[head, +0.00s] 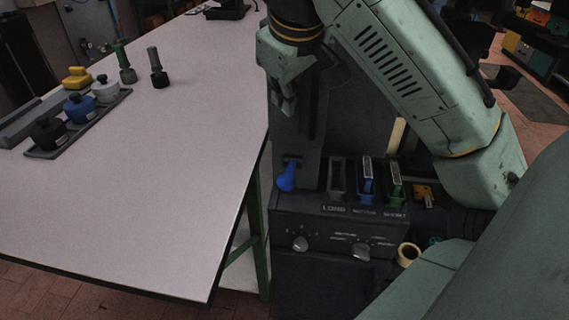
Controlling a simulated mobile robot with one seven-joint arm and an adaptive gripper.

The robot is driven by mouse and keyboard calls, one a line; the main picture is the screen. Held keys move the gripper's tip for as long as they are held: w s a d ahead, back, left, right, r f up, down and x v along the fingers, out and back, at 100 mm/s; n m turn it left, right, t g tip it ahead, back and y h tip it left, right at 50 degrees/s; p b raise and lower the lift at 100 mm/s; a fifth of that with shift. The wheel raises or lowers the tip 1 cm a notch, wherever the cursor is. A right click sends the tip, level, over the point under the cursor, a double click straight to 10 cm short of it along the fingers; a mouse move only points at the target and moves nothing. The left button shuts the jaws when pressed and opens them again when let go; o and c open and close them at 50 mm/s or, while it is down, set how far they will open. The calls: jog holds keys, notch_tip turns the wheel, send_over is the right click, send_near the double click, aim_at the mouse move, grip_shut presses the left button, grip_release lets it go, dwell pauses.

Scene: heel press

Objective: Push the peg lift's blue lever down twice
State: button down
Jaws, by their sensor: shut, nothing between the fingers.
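The peg lift (305,225) is a dark machine standing beside the right edge of the table. Its blue lever (287,178) sticks out from the column at the lift's left side, with its rounded knob hanging low. My gripper (287,107) is shut and empty, fingers pointing down. In the picture it is above the lever, with a clear gap between them. My arm comes in from the right and hides part of the column's top.
The lift's top has slots with grey, blue and green pieces (366,175), and its front has two knobs (301,243). The pale table (170,170) is mostly clear. A tray (40,153) with several knobbed pieces lies at its left. A roll of tape (408,254) sits right.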

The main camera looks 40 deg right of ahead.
jog(key=shift+s, duration=0.1)
jog(key=b, duration=0.4)
send_over(290, 172)
jog(key=a, duration=0.1)
notch_tip(290, 172, down, 7)
jog(key=shift+s+a+f, duration=0.1)
jog(key=shift+a+f, duration=0.3)
jog(key=shift+f, duration=0.2)
jog(key=shift+f+b, duration=0.1)
jog(key=shift+b, duration=0.2)
dwell(0.6)
jog(key=shift+s+a+f, duration=0.1)
jog(key=shift+f, duration=0.2)
